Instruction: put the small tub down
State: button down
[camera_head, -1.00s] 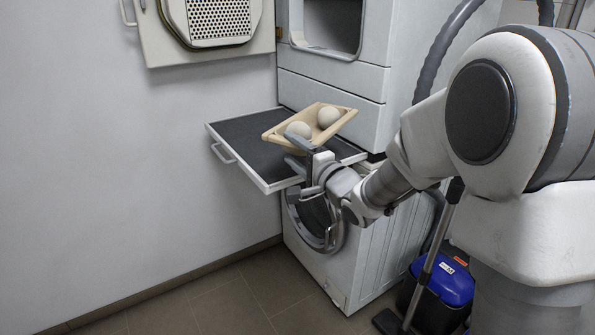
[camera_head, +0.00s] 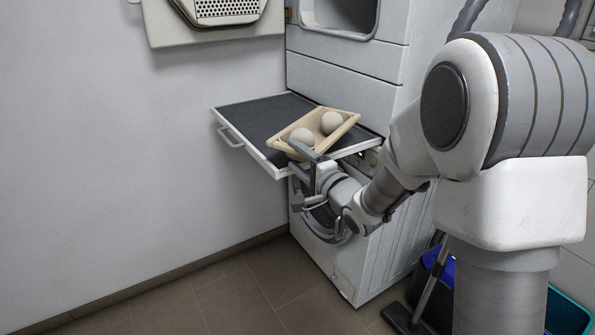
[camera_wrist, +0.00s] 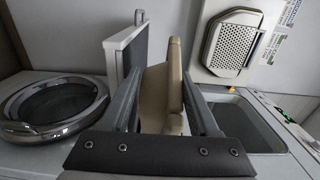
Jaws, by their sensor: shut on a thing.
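The small tub (camera_head: 347,121) is a shallow beige tray with two pale balls (camera_head: 331,122) in it. In the head view it is at the right part of the dark pull-out shelf (camera_head: 262,117), slightly tilted. I cannot tell whether it touches the shelf. My gripper (camera_head: 304,153) is shut on the tub's near edge. In the wrist view the tub (camera_wrist: 154,98) stands between the two fingers of my gripper (camera_wrist: 163,88), its inside largely hidden.
The shelf slides out between the upper dryer (camera_head: 345,62) and the lower machine, with a handle (camera_head: 230,138) at its left. The shelf's left part is clear. The open dryer door (camera_head: 213,12) hangs above. A blue bin stands at lower right.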

jog(key=shift+f, duration=1.15)
jog(key=shift+b, duration=0.3)
jog(key=shift+f, duration=0.35)
jog(key=shift+c, duration=0.6)
grip_release()
